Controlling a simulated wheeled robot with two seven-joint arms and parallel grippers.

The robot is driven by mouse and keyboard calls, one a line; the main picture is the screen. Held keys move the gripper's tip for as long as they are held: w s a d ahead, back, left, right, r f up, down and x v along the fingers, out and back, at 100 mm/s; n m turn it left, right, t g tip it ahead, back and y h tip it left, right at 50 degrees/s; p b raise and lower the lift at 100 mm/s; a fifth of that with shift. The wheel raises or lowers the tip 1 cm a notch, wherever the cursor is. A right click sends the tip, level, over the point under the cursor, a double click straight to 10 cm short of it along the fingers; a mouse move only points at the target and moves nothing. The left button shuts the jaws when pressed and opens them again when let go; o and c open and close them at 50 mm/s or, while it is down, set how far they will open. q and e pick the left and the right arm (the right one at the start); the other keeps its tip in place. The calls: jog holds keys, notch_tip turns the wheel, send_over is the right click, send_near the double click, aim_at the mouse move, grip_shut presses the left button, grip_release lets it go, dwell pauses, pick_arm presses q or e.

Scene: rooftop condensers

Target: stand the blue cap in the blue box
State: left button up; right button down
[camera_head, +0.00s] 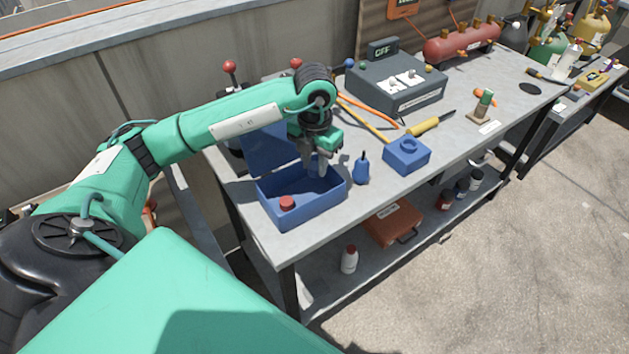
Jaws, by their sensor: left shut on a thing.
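The blue box (318,207) stands open near the left end of the grey bench, its blue lid (268,152) raised at the back. A red cap (287,202) is inside it, towards the front left. My left gripper (317,170) points down at the box's back right part and is shut on the blue cap (317,171). The cap is small, and the fingers partly cover it. I cannot tell whether it touches the box floor. My right gripper is not in view.
A dark blue squeeze bulb (361,170) stands just right of the box, and a blue block with a round top (407,155) stands further right. The bench's front right is clear.

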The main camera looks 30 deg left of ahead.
aim_at(315, 166)
pick_arm(q)
notch_tip(315, 166, down, 4)
jog(key=shift+r, duration=0.2)
notch_tip(315, 166, down, 3)
jog(key=shift+f, duration=0.2)
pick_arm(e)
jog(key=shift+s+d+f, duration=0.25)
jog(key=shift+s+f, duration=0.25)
pick_arm(q)
jog(key=shift+f, duration=0.1)
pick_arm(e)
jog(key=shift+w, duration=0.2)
